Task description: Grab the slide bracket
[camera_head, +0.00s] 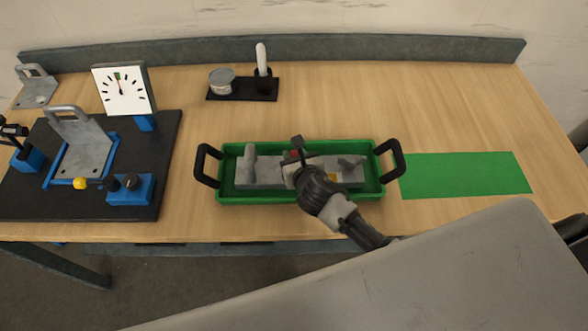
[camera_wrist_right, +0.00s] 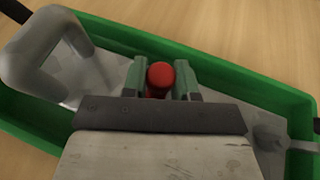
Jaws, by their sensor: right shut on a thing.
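A grey metal piece, which I take to be the slide bracket (camera_head: 270,173), lies in the green tray (camera_head: 228,195). It has a thick upright grey handle at its left end, which also shows in the right wrist view (camera_wrist_right: 28,55). My right gripper (camera_head: 294,162) is over the middle of the tray. In the right wrist view its fingers (camera_wrist_right: 160,80) are shut on a red knob (camera_wrist_right: 160,77) that stands over the grey piece. The gripper and wrist hide part of the piece. My left gripper is not in view.
A black board (camera_head: 100,212) at left carries blue fixtures, a grey handled plate (camera_head: 88,150) and a dial (camera_head: 122,90). Another grey bracket (camera_head: 36,90) is far left. A black stand (camera_head: 240,95) holds a tin and a white-topped item. A green mat (camera_head: 465,174) at right is empty.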

